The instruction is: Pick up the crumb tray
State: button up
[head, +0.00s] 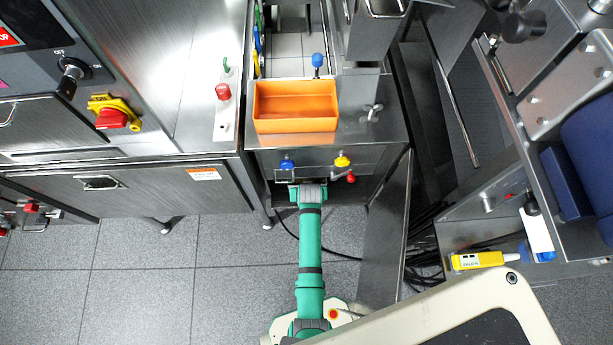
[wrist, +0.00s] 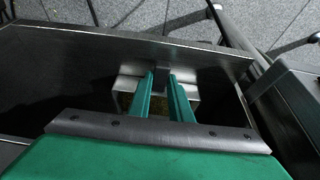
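My gripper (wrist: 161,76) reaches into the dark opening of a steel cabinet. In the wrist view its two green fingers are apart, one on each side of a narrow grey upright piece. A small steel box-like part (wrist: 131,84) shows behind and beside the fingers; it looks like the crumb tray, but I cannot be sure. The fingers hide much of it, and I cannot tell whether they touch it. In the head view my gripper (head: 308,186) is at the cabinet front, below the orange bin, with its fingertips hidden.
The orange bin (head: 295,125) stands on the steel top above the cabinet. Blue, yellow and red knobs (head: 342,161) are on the cabinet front. An open steel door (head: 388,235) stands right of my arm, with black cables beyond. Floor at left is clear.

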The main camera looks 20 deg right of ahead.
grip_shut()
jog(key=shift+r, duration=0.1)
